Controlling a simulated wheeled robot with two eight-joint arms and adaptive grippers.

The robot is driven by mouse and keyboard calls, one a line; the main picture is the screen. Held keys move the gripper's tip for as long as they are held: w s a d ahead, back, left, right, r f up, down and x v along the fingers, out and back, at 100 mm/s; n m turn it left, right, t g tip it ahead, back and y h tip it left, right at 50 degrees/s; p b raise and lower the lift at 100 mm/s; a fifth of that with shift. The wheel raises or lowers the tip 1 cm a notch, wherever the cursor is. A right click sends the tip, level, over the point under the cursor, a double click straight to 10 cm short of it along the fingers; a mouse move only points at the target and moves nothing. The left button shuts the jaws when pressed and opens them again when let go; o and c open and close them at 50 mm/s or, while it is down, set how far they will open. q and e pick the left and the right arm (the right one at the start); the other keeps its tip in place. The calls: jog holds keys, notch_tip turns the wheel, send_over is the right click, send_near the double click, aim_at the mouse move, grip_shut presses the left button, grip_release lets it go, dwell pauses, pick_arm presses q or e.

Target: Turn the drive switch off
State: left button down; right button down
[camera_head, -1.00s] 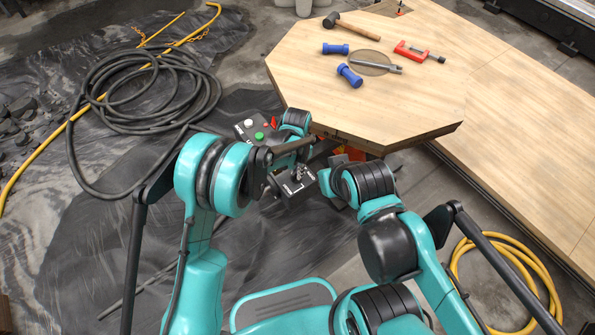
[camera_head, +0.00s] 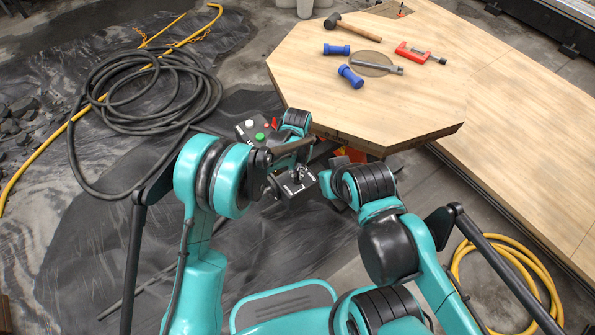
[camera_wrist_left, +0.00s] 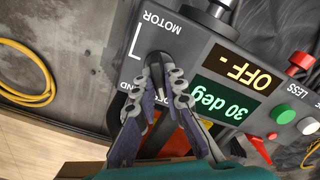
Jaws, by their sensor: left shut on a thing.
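The drive switch (camera_wrist_left: 157,82) is a small dark lever on a dark grey control panel (camera_wrist_left: 215,30), beside the upside-down word MOTOR. The panel's lit displays read "OFF -" (camera_wrist_left: 250,73) and "30 deg" (camera_wrist_left: 222,100). The lever's tip and base are partly hidden by the fingers. I cannot make out my right gripper; its arm is on the right.
The panel also carries red (camera_wrist_left: 300,61), green (camera_wrist_left: 283,114) and white (camera_wrist_left: 307,126) buttons. A black hose coil (camera_head: 150,95) lies on the left floor.

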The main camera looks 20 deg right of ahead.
pick_arm(q)
jog(key=c, duration=1.6)
grip_release()
notch_tip(320, 180, up, 12)
